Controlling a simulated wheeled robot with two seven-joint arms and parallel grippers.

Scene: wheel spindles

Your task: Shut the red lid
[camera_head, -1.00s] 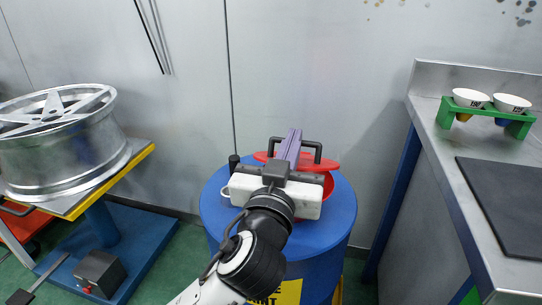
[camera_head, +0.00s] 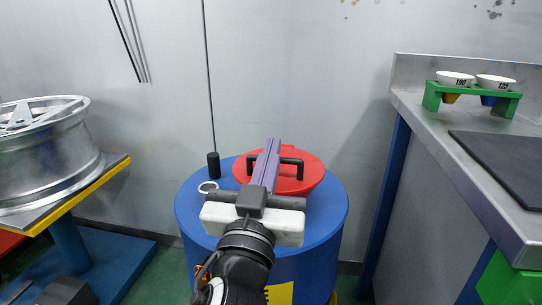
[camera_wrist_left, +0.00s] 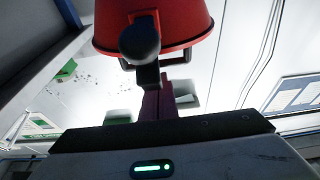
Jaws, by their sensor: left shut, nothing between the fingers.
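The red lid (camera_head: 310,170) lies roughly level on the top of the blue drum (camera_head: 332,208) in the head view. Its black bar handle (camera_head: 291,161) stands up from it. My left gripper (camera_head: 268,156) is shut and empty. Its purple fingers reach over the left part of the lid and hide some of it and of the handle. I cannot tell whether they touch. In the left wrist view, a red round body (camera_wrist_left: 185,22) with a dark rim is at the top, and the purple fingers (camera_wrist_left: 158,100) point towards it. My right gripper is out of view.
A black cap (camera_head: 213,165) and a pale ring (camera_head: 207,187) are on the drum's left side. A metal wheel (camera_head: 45,155) rests on a stand at left. A steel bench (camera_head: 440,140) with a green cup rack (camera_head: 470,97) stands at right. The wall is close behind the drum.

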